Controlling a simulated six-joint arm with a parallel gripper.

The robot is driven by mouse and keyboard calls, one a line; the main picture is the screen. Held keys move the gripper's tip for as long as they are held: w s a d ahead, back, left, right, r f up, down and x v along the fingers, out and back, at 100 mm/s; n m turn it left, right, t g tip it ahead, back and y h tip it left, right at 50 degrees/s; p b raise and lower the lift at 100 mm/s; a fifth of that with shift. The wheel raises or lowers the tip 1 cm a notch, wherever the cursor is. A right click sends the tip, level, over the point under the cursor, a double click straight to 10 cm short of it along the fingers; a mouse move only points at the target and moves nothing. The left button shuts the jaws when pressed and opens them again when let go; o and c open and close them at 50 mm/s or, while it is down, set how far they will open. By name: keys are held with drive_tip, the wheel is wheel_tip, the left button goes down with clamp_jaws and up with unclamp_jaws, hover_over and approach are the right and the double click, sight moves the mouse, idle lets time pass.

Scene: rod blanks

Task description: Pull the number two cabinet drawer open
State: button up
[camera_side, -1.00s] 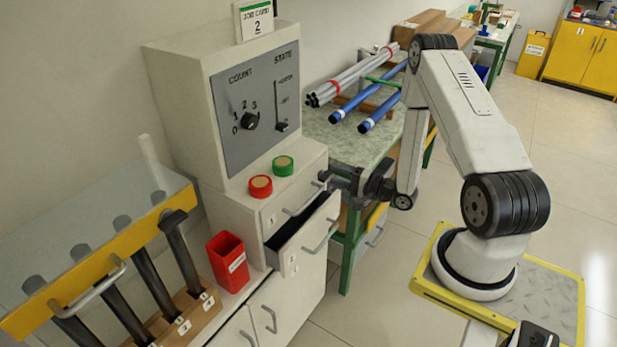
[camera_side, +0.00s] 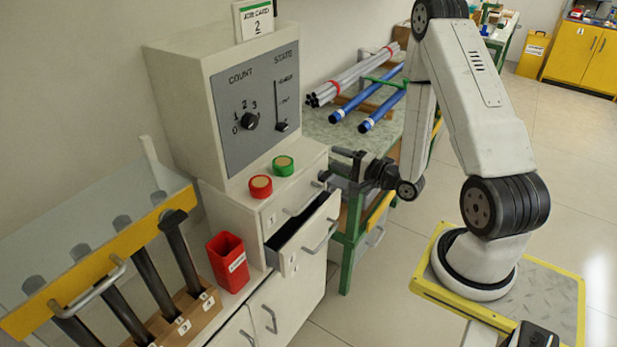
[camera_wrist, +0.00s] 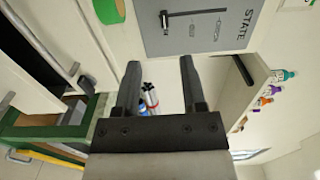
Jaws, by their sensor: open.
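The number two drawer (camera_side: 291,262) is the lower of two drawers in the white cabinet. It stands pulled out, with its dark inside showing behind the white front. Its bar handle (camera_side: 322,236) is free of my gripper. The number one drawer (camera_side: 275,215) above it is closed. My gripper (camera_side: 333,166) is open and empty, up and to the right of the open drawer, near the cabinet's top right edge. In the wrist view my two fingers (camera_wrist: 160,82) are spread, with nothing held between them.
A green-framed bench (camera_side: 345,135) with grey and blue rods stands behind my gripper. A red bin (camera_side: 228,262) and a tool rack (camera_side: 95,262) are at left.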

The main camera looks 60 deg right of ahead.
idle(0.3)
drive_tip(key=n+g+y, duration=0.1)
drive_tip(key=n+y, duration=0.3)
drive_tip(key=y, duration=0.3)
approach(327, 237)
drive_tip(key=w, duration=0.2)
drive_tip(key=shift+a, duration=0.5)
drive_tip(key=shift+w, duration=0.2)
drive_tip(key=shift+h, duration=0.3)
drive_tip(key=shift+x, duration=3.7)
drive_tip(key=shift+a+f, duration=0.1)
drive_tip(key=shift+f, duration=0.05)
